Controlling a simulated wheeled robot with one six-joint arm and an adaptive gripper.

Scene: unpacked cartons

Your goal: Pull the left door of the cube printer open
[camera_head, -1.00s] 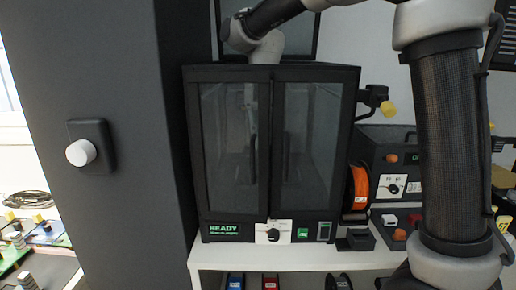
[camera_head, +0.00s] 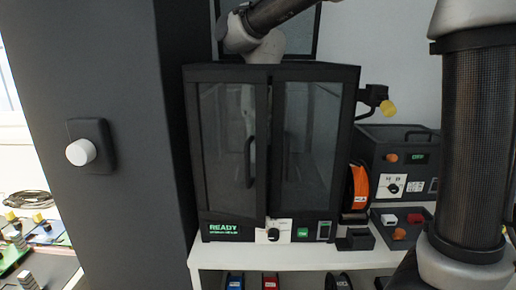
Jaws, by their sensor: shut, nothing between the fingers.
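The cube printer (camera_head: 320,73) is a black box with two dark glass doors and stands on a white bench. Its left door (camera_head: 222,150) has a black curved handle (camera_head: 249,160) near its free edge. That edge looks slightly forward of the right door (camera_head: 308,145), but I cannot tell the gap for sure. The right door looks closed. My arm reaches over from the right, and its grey wrist goes down behind the printer's top edge. My gripper's fingers are hidden there; faint pale shapes behind the left glass are too dim to make out.
A dark column with a white knob (camera_head: 80,152) stands close on the left. An orange spool (camera_head: 358,187) and a yellow-tipped bracket (camera_head: 388,107) stick out at the printer's right. A black control box (camera_head: 390,155) and a tray with buttons (camera_head: 400,234) stand farther right.

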